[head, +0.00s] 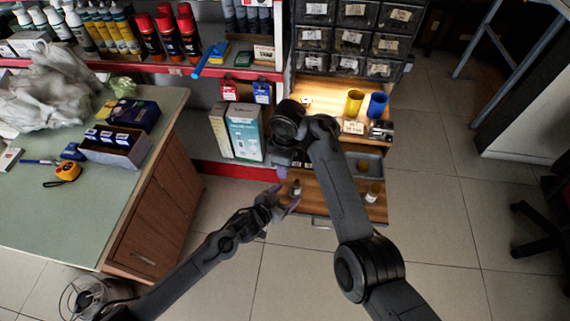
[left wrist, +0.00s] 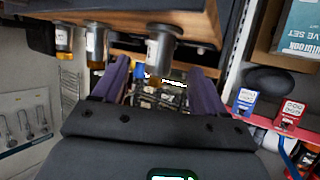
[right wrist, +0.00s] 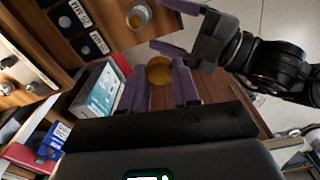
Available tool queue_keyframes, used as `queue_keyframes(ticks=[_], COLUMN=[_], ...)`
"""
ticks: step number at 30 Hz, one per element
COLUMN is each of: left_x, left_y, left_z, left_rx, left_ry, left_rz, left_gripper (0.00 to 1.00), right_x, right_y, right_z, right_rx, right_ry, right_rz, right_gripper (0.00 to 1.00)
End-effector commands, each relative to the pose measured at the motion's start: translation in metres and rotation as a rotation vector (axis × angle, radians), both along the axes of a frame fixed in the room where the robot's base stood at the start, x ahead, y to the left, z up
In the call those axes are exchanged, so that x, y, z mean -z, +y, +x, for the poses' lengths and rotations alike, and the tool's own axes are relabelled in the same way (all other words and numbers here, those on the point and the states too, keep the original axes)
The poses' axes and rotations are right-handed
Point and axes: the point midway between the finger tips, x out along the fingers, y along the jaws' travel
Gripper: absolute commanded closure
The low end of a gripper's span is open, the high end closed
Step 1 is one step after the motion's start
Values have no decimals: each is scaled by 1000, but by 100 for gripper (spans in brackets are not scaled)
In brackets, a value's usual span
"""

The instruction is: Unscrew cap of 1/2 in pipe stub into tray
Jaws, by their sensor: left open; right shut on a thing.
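A brass cap (right wrist: 160,70) is held between the fingers of my right gripper (right wrist: 162,90); it looks apart from any pipe. In the head view my right gripper (head: 281,173) is above the bench's front left part. A silver pipe stub (head: 296,188) stands upright below it; its ring-shaped top shows in the right wrist view (right wrist: 139,15). My left gripper (head: 287,200) is open beside this stub; in the left wrist view the stub (left wrist: 160,48) shows beyond and between the spread fingers. A grey tray (head: 374,156) lies to the right with a small yellowish piece (head: 362,163) in it.
Another stub (head: 372,192) stands at the front right of the wooden bench. A yellow cup (head: 354,102) and a blue cup (head: 377,105) stand at the back, below drawers (head: 350,40). A green counter (head: 60,215) is at the left. My right arm crosses over the bench.

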Motion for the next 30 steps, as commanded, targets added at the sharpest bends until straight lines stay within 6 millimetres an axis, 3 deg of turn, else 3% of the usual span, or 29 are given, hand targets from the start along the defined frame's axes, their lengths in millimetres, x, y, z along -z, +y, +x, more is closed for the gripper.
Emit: queue_keyframes(ticks=[1,4,17,23,30], left_x=[-6,-7,-6,0,15], left_y=[1,2,2,1,-4], left_z=[-2,-4,-5,-2,8], left_rx=[1,2,4,2,-4], left_ry=[1,1,0,-1,-3], left_rz=[-1,-2,-1,-1,-1], left_gripper=[28,28,28,28,28], right_x=[-8,-11,-11,-2,24], right_y=[-8,-8,-8,-8,-8], right_z=[-3,-3,-3,-3,-3], right_rx=[-10,-10,-10,-10,-10], right_ry=[15,15,15,15,15], right_rz=[-42,-42,-42,-42,-42], right_gripper=[100,100,100,100,100])
